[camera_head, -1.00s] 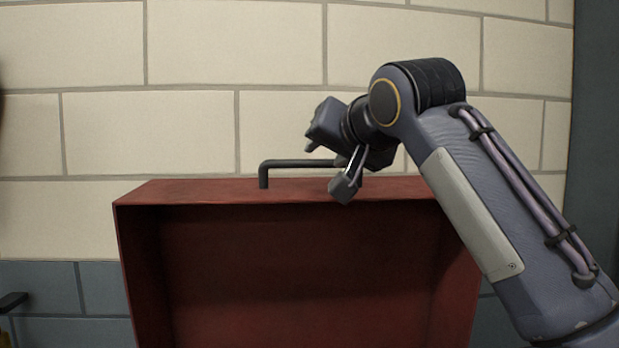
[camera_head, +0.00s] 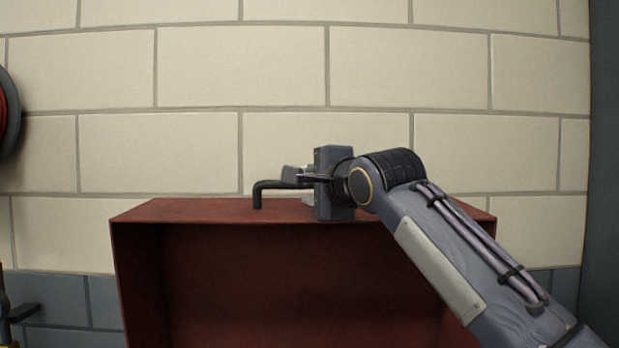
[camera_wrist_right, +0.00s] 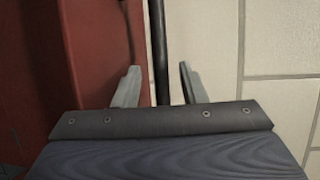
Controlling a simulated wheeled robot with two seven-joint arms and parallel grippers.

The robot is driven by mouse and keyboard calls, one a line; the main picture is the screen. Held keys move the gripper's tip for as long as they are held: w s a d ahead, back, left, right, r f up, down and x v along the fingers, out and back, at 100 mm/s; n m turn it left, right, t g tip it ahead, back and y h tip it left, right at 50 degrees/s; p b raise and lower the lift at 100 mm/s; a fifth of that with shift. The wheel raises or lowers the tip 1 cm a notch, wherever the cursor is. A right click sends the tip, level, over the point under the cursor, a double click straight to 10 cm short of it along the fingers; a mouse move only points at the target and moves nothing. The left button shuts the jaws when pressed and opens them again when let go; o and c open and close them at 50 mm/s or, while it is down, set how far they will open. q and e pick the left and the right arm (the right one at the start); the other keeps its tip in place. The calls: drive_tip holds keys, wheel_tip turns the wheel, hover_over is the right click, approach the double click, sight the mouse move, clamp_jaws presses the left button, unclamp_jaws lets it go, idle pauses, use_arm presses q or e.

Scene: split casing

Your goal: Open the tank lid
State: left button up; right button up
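The red tank lid (camera_head: 215,212) stands open-faced toward me, its top edge running across the middle of the head view and its inner side dark. A black bar handle (camera_head: 259,193) rises from its top and bends to the right. My right gripper (camera_head: 300,183) is at the handle's right part, partly hiding it. In the right wrist view the black bar (camera_wrist_right: 159,50) runs between the two grey fingers of the right gripper (camera_wrist_right: 160,82), with a gap on each side. The fingers are open. The handle's right end is hidden. My left gripper is not in view.
A pale block wall (camera_head: 250,60) with a grey lower band stands close behind the lid. A dark reel with red inside (camera_head: 8,110) is at the left edge. A dark grey panel (camera_head: 603,150) bounds the right side.

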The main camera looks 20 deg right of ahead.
drive_tip(key=shift+w+a+f, duration=0.1)
drive_tip(key=shift+w, duration=0.55)
clamp_jaws()
drive_tip(key=s+a+f+t+b, duration=0.1)
drive_tip(key=s+a+f+b, duration=0.1)
drive_tip(key=s+b, duration=0.6)
drive_tip(key=shift+s+a+f+b, duration=0.15)
drive_tip(key=shift+a+f+b, duration=0.05)
drive_tip(key=shift+f+b, duration=0.6)
